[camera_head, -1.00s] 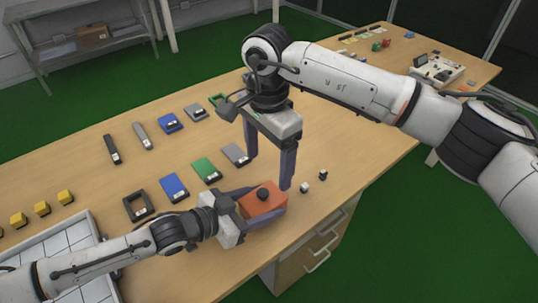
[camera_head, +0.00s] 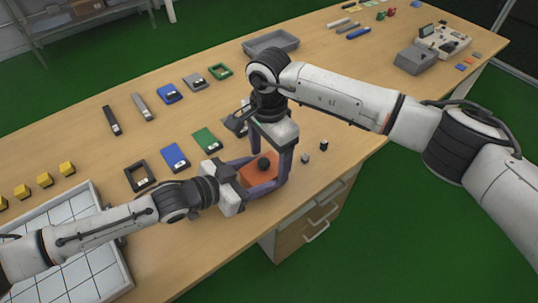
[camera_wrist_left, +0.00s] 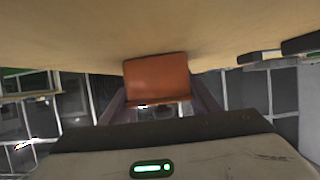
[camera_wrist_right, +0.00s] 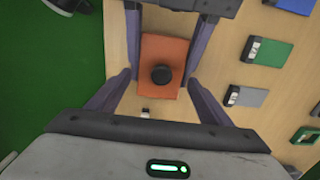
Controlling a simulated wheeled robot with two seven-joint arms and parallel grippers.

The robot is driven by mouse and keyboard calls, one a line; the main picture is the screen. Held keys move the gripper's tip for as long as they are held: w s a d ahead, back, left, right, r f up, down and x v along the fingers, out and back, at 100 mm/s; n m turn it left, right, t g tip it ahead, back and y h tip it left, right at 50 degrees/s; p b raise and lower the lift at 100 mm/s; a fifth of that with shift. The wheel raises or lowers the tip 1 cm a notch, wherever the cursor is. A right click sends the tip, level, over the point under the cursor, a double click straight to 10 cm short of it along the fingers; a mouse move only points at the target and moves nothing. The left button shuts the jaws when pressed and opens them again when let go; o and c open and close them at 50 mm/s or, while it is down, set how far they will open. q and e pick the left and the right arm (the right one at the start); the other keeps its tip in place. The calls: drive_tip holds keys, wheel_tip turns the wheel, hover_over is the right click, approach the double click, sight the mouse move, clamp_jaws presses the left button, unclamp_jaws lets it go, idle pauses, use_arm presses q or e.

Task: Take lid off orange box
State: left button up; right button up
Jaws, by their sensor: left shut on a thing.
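The orange box (camera_head: 257,174) stands on the wooden table near its front edge, with a round black knob (camera_head: 264,163) on its lid. My left gripper (camera_head: 264,178) comes in level from the left and is shut on the box, one finger along each side. The box also shows between its fingers in the left wrist view (camera_wrist_left: 157,78). My right gripper (camera_head: 270,170) points down over the box and is open. In the right wrist view the knob (camera_wrist_right: 161,75) lies between its spread fingers, which do not touch it.
Two small cubes, one grey (camera_head: 305,158) and one black (camera_head: 323,145), lie right of the box. Blue (camera_head: 174,157) and green (camera_head: 206,140) blocks and a black frame (camera_head: 140,178) lie behind. A white tiled tray (camera_head: 80,245) sits at the left under my left arm.

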drive_tip(key=c, duration=0.4)
drive_tip(key=o, duration=0.7)
drive_tip(key=shift+o, duration=0.2)
wheel_tip(320, 180, up, 12)
use_arm(q)
drive_tip(key=o, duration=1.6)
